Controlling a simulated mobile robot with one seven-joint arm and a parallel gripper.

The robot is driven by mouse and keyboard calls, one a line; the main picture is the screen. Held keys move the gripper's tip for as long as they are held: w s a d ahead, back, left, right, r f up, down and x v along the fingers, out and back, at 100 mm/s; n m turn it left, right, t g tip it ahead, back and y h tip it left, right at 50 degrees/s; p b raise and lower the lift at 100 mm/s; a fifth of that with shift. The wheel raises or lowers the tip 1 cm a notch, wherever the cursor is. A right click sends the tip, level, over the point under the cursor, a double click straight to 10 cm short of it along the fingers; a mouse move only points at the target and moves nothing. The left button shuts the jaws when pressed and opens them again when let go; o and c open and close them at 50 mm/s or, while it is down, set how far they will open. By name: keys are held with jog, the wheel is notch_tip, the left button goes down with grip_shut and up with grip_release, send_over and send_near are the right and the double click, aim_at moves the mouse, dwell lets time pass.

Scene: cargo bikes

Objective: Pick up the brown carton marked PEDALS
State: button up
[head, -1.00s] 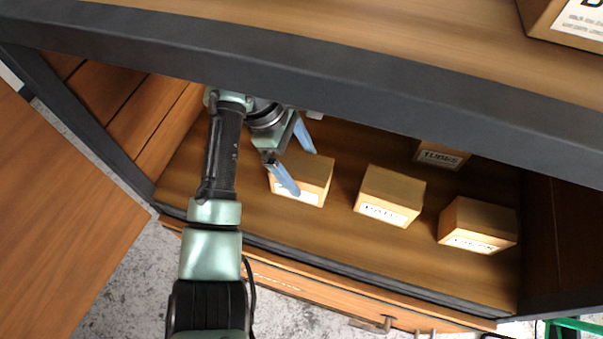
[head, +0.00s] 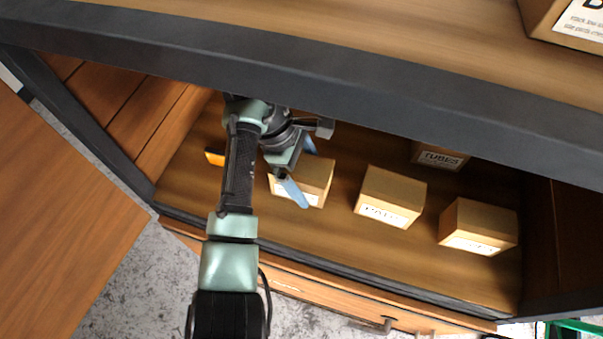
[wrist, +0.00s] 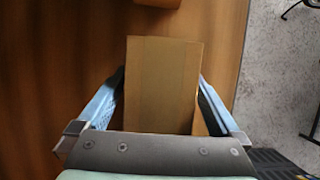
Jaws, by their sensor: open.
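A brown carton (head: 316,174) with a white label stands on the lower shelf, leftmost in the row; a finger covers part of its label, so I cannot read it. My gripper (head: 306,178) is open over this carton, one finger in front of its labelled side and one behind. In the wrist view the carton (wrist: 164,85) lies between the two blue fingers of my gripper (wrist: 161,90), with a gap on the left and the right finger close to its side. The middle carton (head: 392,188) has a short, blurred label. I cannot tell for certain which is marked PEDALS.
A carton at right (head: 480,222) has an unreadable label; a carton marked TUBES (head: 438,157) stands behind. The dark shelf edge (head: 300,72) runs above my arm. An orange object (head: 214,157) lies left of my gripper. A wooden door (head: 60,230) stands at left.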

jog(key=shift+f, duration=0.15)
jog(key=c, duration=1.3)
jog(key=shift+c, duration=0.3)
jog(key=shift+b, duration=0.4)
